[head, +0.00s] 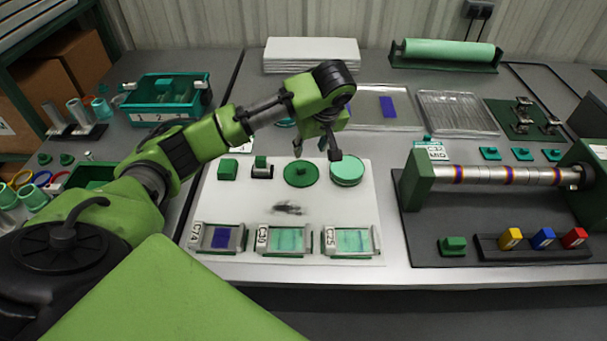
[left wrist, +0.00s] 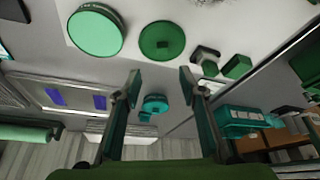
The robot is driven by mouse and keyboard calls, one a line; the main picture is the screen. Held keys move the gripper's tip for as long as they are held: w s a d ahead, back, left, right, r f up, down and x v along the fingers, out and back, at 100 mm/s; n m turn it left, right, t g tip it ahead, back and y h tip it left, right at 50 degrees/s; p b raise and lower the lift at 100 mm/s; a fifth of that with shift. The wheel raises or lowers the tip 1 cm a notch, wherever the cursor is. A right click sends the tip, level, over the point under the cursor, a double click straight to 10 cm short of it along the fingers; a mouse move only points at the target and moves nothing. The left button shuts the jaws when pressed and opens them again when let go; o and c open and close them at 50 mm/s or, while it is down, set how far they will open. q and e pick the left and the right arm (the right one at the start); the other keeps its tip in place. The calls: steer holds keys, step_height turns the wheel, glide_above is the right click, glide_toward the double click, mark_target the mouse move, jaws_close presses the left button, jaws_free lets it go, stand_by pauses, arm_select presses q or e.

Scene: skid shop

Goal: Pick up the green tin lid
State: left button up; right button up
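The green tin lid (head: 301,173) is a dark green disc with a small square knob, lying flat on the white mat (head: 222,198). The lid also shows in the left wrist view (left wrist: 160,50), beyond the fingertips. A paler green round tin (head: 346,170) stands just right of it; in the left wrist view the tin (left wrist: 96,34) is to the lid's left. My left gripper (head: 316,152) is open and empty, pointing down above the mat, at the far side of the lid and apart from it. The left wrist view shows its two spread fingers (left wrist: 160,77). My right gripper is not in view.
A green block (head: 228,169) and a dark-based block (head: 262,168) stand left of the lid. Three framed slides (head: 283,240) line the mat's front. A roller stand (head: 417,183) is at right, a teal crate (head: 167,98) at back left. The mat's middle is mostly clear.

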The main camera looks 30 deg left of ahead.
arm_select(q)
glide_above(301, 168)
steer(key=d, duration=0.2)
steer(key=f, duration=0.7)
steer(key=shift+s, duration=0.4)
steer(key=x, duration=0.5)
steer(key=shift+s+a+f, duration=0.1)
steer(key=shift+s, duration=0.1)
steer(key=c, duration=1)
